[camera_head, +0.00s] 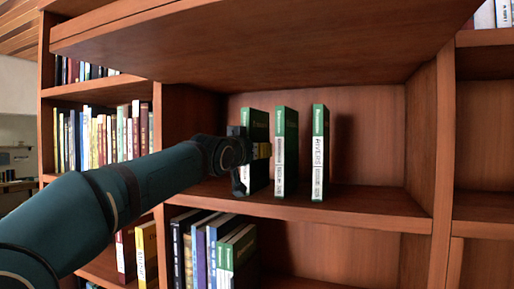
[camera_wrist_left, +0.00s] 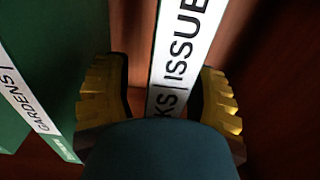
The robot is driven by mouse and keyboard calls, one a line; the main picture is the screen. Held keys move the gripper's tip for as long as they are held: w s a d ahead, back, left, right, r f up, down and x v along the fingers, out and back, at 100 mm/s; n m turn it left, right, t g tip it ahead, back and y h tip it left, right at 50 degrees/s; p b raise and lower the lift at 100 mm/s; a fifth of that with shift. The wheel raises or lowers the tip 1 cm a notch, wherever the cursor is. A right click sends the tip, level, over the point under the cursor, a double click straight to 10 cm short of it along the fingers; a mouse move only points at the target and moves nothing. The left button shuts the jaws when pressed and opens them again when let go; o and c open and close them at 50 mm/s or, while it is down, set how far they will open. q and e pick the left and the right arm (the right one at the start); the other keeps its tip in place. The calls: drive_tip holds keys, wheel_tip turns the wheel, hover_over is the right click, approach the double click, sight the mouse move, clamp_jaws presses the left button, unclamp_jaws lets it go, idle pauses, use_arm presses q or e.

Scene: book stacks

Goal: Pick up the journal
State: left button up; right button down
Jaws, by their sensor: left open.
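Three upright green volumes with white spine labels stand apart on the middle shelf: a left one (camera_head: 258,125), a middle one (camera_head: 286,150) and a right one (camera_head: 320,150). Which is the journal is not clear from the head view. My left gripper (camera_head: 251,153) is at the left volume and hides part of it. In the left wrist view, a white spine reading "KS | ISSUE" (camera_wrist_left: 182,62) stands between the yellow pads of my open left gripper (camera_wrist_left: 162,98), with gaps on both sides. A green volume marked "GARDENS" (camera_wrist_left: 48,70) is left of the pads. My right gripper is out of view.
The shelf board (camera_head: 375,205) is bare right of the volumes. An overhanging board (camera_head: 270,50) is above, and an upright panel (camera_head: 443,140) bounds the bay at right. More books (camera_head: 215,250) stand on the shelf below, and others (camera_head: 105,135) at left.

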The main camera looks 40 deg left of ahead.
use_arm(q)
drive_tip(key=shift+o, duration=0.2)
clamp_jaws()
drive_tip(key=shift+r, duration=0.2)
